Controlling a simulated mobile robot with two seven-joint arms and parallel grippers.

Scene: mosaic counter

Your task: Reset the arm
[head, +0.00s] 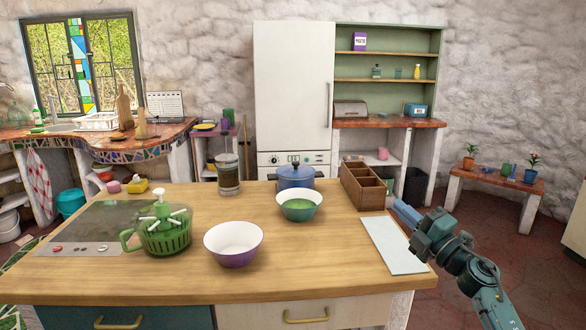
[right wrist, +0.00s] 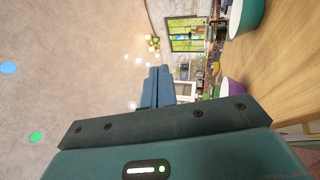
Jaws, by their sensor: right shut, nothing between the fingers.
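My right arm (head: 487,298) comes in from the lower right in the head view. Its right gripper (head: 402,211) is at the right end of the wooden counter, above or beside the white board (head: 394,246). Its blue fingers point left. In the right wrist view the gripper (right wrist: 157,88) has its two blue fingers together with nothing between them. My left arm and gripper are in neither view.
Open floor (head: 460,235) lies to the right.

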